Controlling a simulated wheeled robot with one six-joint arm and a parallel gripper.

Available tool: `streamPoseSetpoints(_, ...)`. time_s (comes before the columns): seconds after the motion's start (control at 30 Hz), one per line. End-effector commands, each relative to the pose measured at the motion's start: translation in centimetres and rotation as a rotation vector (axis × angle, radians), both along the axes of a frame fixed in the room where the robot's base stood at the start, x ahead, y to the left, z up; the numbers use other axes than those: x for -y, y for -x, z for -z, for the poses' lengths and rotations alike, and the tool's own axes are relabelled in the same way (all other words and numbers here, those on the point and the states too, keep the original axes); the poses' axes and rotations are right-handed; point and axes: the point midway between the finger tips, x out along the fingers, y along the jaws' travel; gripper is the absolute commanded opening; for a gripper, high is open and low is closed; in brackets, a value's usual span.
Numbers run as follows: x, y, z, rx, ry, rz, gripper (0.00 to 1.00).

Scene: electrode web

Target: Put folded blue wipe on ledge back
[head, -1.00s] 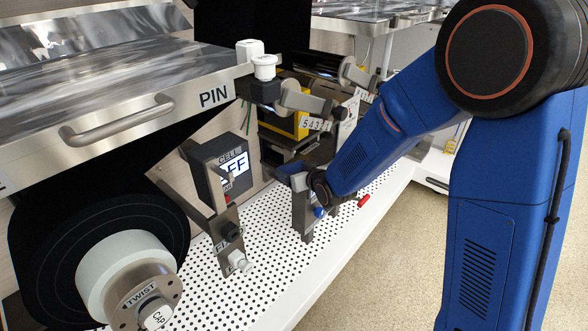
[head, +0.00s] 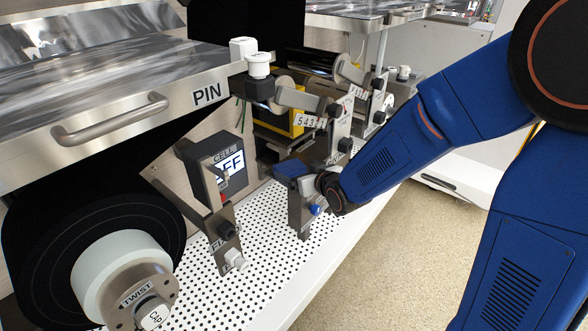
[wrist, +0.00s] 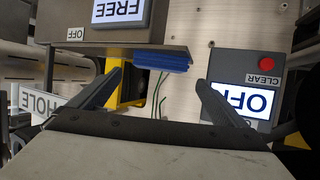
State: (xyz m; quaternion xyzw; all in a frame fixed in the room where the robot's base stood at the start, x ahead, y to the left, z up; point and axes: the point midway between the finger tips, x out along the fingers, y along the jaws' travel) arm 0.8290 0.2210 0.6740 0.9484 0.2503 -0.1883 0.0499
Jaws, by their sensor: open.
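The folded blue wipe (wrist: 161,62) shows in the wrist view as a ribbed blue strip along the edge of a grey panel (wrist: 115,52) that carries a FREE display. My gripper (wrist: 160,78) is open, its two dark fingers spread wide. The wipe lies ahead of the gap between the fingers, and neither finger appears to touch it. In the head view the end of my arm is beside a grey upright plate (head: 300,218) with a blue knob. A blue patch (head: 292,168) shows above that plate; I cannot tell whether it is the wipe. My fingers are not clear there.
A box with an OFF display and red CLEAR button (wrist: 245,80) stands right of the fingers. A HOLE label (wrist: 40,103) is at the left. Green wires (wrist: 159,95) run between. In the head view, a CELL box (head: 222,165) stands over the perforated white deck (head: 265,250).

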Motion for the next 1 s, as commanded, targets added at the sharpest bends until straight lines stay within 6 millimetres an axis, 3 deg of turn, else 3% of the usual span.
streamPoseSetpoints(0.3,1.7,3.0,-1.5,0.0,0.0,0.0,0.96)
streamPoseSetpoints(0.77,2.6,3.8,-2.0,-0.007,0.004,0.008,0.96)
streamPoseSetpoints(0.87,4.2,4.0,-2.6,-0.027,0.019,0.033,0.96)
streamPoseSetpoints(1.0,8.2,5.2,-3.9,-0.094,0.06,0.098,0.96)
